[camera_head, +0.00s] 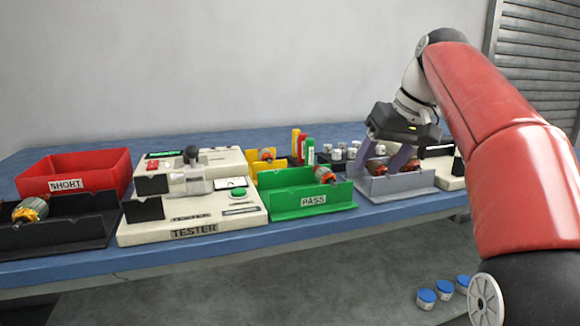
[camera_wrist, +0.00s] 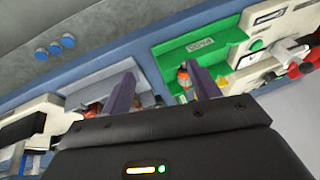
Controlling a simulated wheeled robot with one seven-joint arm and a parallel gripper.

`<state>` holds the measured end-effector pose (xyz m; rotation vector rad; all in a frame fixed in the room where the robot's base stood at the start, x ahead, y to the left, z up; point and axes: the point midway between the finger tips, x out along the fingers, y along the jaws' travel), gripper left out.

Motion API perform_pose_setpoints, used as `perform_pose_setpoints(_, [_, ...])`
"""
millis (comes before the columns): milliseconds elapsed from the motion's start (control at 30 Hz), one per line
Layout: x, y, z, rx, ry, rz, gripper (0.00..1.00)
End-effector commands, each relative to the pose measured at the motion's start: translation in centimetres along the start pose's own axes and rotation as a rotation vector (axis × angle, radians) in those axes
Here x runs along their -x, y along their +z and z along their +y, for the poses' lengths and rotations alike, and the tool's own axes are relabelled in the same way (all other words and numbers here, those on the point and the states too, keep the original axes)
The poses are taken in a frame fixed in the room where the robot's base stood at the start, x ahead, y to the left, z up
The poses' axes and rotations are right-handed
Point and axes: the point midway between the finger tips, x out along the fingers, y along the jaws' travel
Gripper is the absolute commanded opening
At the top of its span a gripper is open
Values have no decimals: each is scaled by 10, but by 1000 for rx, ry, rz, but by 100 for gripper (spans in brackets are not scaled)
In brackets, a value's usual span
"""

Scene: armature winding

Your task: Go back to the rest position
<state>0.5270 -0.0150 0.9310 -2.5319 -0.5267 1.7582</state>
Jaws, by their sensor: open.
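My gripper (camera_head: 386,160) is open above the grey tray (camera_head: 400,187), its two purple-grey fingers pointing down. Copper-wound armatures (camera_head: 376,167) lie in that tray, partly hidden by the fingers. In the wrist view my gripper (camera_wrist: 162,75) shows nothing held between its fingers. One armature (camera_head: 323,174) lies at the right end of the green PASS tray (camera_head: 300,204); it also shows in the wrist view (camera_wrist: 184,80) close to one finger in the picture. Whether the fingers touch any armature cannot be told.
The cream TESTER (camera_head: 190,225) stands left of the green tray. A red SHORT bin (camera_head: 85,163) and a black tray (camera_head: 60,235) with an armature are far left. A yellow bin (camera_head: 265,155), coloured markers and small jars stand behind. Blue-lidded jars (camera_head: 427,297) sit below the bench.

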Motion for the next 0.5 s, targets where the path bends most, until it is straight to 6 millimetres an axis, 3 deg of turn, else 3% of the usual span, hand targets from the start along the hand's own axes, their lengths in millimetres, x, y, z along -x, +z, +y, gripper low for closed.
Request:
perform_pose_setpoints(267, [-10,30,-19,-36,59,4,61])
perform_pose_setpoints(367, [-16,49,-25,-56,89,9,61])
perform_pose_setpoints(500, [-29,89,-35,-87,144,24,61])
